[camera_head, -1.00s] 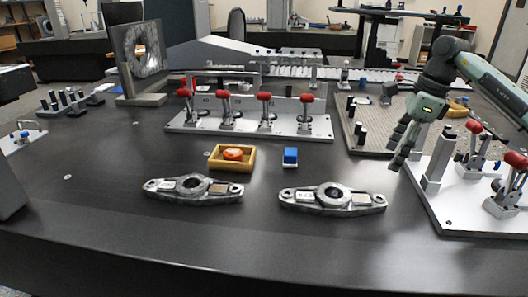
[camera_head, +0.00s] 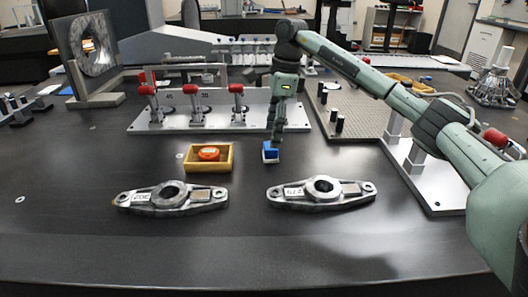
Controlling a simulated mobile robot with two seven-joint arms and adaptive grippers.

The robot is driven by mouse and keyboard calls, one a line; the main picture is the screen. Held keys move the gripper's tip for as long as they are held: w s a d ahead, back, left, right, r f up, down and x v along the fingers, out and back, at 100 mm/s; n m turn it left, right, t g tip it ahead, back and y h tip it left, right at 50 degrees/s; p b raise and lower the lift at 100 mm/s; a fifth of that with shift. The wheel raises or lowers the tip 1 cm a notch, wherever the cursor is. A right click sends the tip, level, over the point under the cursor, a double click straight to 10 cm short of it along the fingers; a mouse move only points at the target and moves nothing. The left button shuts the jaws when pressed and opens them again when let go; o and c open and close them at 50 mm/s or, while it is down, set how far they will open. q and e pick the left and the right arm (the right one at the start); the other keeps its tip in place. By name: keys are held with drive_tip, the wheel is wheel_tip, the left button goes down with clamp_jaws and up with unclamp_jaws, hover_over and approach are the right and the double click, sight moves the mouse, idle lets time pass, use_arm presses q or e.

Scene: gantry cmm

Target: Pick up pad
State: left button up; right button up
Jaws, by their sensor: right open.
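Nothing in view is marked as the pad. A small blue block (camera_head: 270,154) with a pale base sits on the dark table. An orange-red round piece (camera_head: 209,153) lies in a yellow open box (camera_head: 194,167) to its left. My right gripper (camera_head: 275,139) points down directly over the blue block, with its fingertips at or just above the block's top. It is open. I cannot tell whether the fingers touch the block, and they hide part of its upper side. My left gripper is not in view.
Two metal flanged parts, a left one (camera_head: 172,197) and a right one (camera_head: 321,193), lie in front. A plate with red-handled clamps (camera_head: 150,124) stands behind, close to my right gripper. A perforated plate (camera_head: 359,122) is at right. The table's front (camera_head: 240,250) is clear.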

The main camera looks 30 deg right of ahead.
drive_tip(key=f, duration=0.5)
drive_tip(key=shift+w+a+f, duration=0.15)
drive_tip(key=shift+w+a, duration=0.05)
drive_tip(key=shift+w, duration=0.05)
drive_tip(key=shift+c, duration=0.5)
drive_tip(key=c, duration=1.1)
drive_tip(key=shift+r, duration=0.7)
wheel_tip(320, 180, up, 3)
drive_tip(key=shift+w+f, duration=0.1)
drive_tip(key=a+r, duration=0.2)
drive_tip(key=a, duration=0.2)
drive_tip(key=a+r, duration=0.2)
drive_tip(key=a, duration=0.1)
drive_tip(key=a+r, duration=0.3)
drive_tip(key=a, duration=0.1)
drive_tip(key=shift+s+a, duration=0.35)
